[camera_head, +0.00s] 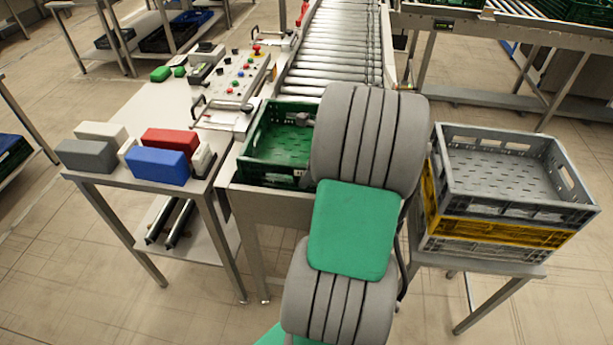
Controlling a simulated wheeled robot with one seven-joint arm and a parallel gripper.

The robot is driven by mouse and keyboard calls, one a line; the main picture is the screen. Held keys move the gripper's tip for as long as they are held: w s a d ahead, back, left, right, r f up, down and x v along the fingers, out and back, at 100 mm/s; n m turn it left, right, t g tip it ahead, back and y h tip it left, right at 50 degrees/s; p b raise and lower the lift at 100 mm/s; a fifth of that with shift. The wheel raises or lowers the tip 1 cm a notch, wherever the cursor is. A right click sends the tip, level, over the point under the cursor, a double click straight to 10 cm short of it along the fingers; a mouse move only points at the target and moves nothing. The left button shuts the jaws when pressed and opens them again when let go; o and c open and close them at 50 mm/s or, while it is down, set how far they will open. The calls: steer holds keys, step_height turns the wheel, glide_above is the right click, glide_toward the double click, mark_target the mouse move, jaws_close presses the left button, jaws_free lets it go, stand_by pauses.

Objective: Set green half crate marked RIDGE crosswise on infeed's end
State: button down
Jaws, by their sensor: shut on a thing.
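The green half crate (283,140) is at the near end of the infeed roller conveyor (335,45). It looks upright and empty. My arm hides its right part, and I cannot read a RIDGE mark on it. A small pale label shows low on its near wall. My gripper (303,119) is mostly hidden behind my arm; only a small grey part shows at the crate, and it is shut on the crate. I cannot tell whether the crate rests on the rollers or hangs just above them.
A side table (130,120) at left holds red, blue, grey and cream blocks and a control panel (238,77). At right, a stack of grey and yellow crates (512,205) stands on a low stand, close to my arm. Another conveyor (480,28) runs at the back right.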

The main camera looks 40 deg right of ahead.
steer(key=c, duration=1.8)
jaws_free()
steer(key=shift+f, duration=0.1)
steer(key=o, duration=0.4)
